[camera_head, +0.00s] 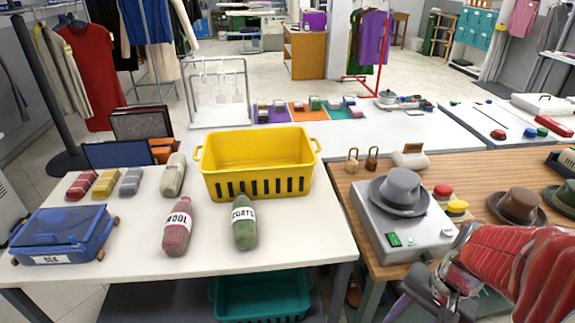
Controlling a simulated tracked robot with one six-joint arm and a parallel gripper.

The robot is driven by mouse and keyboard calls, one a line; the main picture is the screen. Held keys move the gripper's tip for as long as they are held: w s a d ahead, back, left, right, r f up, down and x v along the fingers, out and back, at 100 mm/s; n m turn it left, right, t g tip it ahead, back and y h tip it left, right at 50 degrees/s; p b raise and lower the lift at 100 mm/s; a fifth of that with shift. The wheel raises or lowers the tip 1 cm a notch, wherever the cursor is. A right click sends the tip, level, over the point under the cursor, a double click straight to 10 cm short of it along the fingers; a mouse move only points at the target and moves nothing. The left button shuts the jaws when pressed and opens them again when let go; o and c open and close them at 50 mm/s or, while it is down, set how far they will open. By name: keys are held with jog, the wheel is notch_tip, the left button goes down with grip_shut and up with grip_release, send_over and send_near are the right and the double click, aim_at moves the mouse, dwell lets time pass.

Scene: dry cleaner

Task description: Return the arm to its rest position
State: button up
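My arm shows at the lower right, in a red ribbed sleeve, over the front right part of the wooden table. Its metal end part, with my gripper (438,284), hangs near the front edge of the grey box that carries a grey hat. The fingers are small and partly cut off by the bottom edge, so I cannot tell whether they are open or shut. I see no object clearly held in them.
The wooden table (340,178) holds a grey box (375,225), a grey hat (399,190), a brown hat (518,204) and red and yellow buttons. The white table (310,235) at left holds a yellow basket (258,150), two bottles (178,228) and a blue case (62,232).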

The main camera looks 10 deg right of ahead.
jog(key=w+a+r+n+t+h, duration=0.2)
jog(key=a+r+n+t, duration=0.3)
jog(key=a+r+n, duration=0.4)
jog(key=w+a+r, duration=0.1)
jog(key=a+r, duration=0.2)
jog(key=r, duration=0.3)
jog(key=shift+a+h, duration=0.2)
jog(key=shift+h, duration=0.1)
jog(key=shift+d, duration=0.1)
